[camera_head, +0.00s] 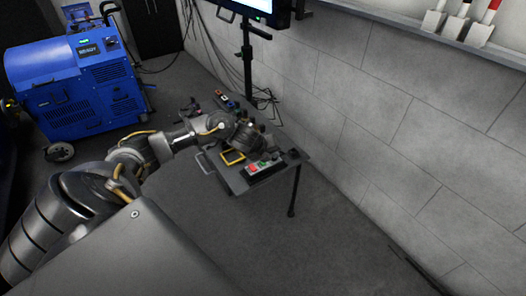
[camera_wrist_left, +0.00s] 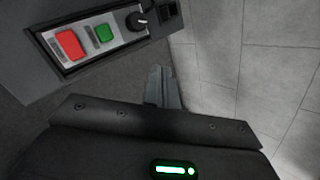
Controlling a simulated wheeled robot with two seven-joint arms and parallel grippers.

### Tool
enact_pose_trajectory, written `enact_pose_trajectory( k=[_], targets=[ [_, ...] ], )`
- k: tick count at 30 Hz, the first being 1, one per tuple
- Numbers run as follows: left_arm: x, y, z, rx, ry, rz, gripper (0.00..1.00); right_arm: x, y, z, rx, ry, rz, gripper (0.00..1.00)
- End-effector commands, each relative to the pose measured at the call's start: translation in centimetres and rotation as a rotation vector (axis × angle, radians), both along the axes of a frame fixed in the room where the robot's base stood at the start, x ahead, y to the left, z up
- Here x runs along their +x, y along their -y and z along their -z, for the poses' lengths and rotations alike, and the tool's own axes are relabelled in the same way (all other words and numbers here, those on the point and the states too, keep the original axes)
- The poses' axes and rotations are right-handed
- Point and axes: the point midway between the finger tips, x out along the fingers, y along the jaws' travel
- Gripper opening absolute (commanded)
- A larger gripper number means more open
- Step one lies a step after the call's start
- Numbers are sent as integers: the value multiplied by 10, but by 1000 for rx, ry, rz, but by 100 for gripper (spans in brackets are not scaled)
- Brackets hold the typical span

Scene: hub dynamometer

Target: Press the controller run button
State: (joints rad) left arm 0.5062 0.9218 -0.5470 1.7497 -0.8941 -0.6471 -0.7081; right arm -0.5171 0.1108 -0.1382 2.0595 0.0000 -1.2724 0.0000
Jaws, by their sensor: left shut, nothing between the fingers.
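The controller (camera_head: 264,170) is a small box with coloured buttons at the near right corner of the small dark table. In the left wrist view its light panel carries a red button (camera_wrist_left: 70,44), a green button (camera_wrist_left: 103,33) and a dark knob (camera_wrist_left: 138,20). My left gripper (camera_wrist_left: 160,78) is shut and empty, with its fingers to the right of and below the buttons in that view. In the head view my left gripper (camera_head: 262,144) is over the table just beyond the controller, partly hidden by its own wrist. I cannot tell whether it touches anything. My right gripper is out of view.
The dark table (camera_head: 226,177) also holds a yellow-framed item (camera_head: 232,157) and small things at its far end. A monitor (camera_head: 258,8) hangs above. A grey block wall (camera_head: 370,110) runs close along the right. A blue machine (camera_head: 75,75) stands at the left. Floor in front is clear.

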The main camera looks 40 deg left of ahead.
Motion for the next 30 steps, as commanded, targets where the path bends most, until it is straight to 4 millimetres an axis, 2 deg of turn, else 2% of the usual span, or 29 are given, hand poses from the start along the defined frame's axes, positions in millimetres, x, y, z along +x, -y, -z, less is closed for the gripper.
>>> enact_pose_trajectory(
  k=[1, 3, 7, 22, 26, 30],
  targets=[
    [5, -20, -10, 41, -6, 23, 0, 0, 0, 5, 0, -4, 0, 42],
    [7, -38, -20, 76, -18, 52, 0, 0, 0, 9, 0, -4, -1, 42],
    [8, -57, -29, 111, -34, 80, 0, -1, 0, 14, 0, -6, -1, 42],
    [8, -60, -29, 117, -38, 87, 0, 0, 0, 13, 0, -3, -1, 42],
    [8, -60, -23, 117, -38, 86, 0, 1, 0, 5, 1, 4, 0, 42],
    [8, -60, -12, 117, -37, 86, 0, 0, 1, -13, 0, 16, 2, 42]
  ],
)
